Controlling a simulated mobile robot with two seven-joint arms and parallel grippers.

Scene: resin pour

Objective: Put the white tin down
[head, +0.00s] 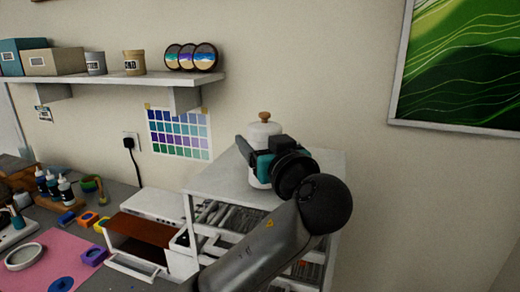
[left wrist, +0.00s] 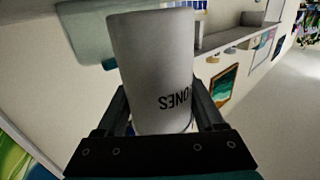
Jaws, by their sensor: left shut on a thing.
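The white tin (head: 264,132) is a pale cylinder with a wooden knob on its lid, upright in the head view. It also fills the middle of the left wrist view (left wrist: 150,62), where dark letters show upside down, partly cut off. My left gripper (head: 256,160) is shut around the tin's side, with one finger on each side of it in the left wrist view. The tin is over the top of a white rack (head: 213,181). My arm hides part of that top, and I cannot tell whether the tin's base touches it. My right gripper is not in view.
A wall shelf (head: 110,79) with boxes, tins and round coasters is left of the tin. A white box with an open front (head: 155,205) stands beside the rack. A framed green picture (head: 455,65) hangs right.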

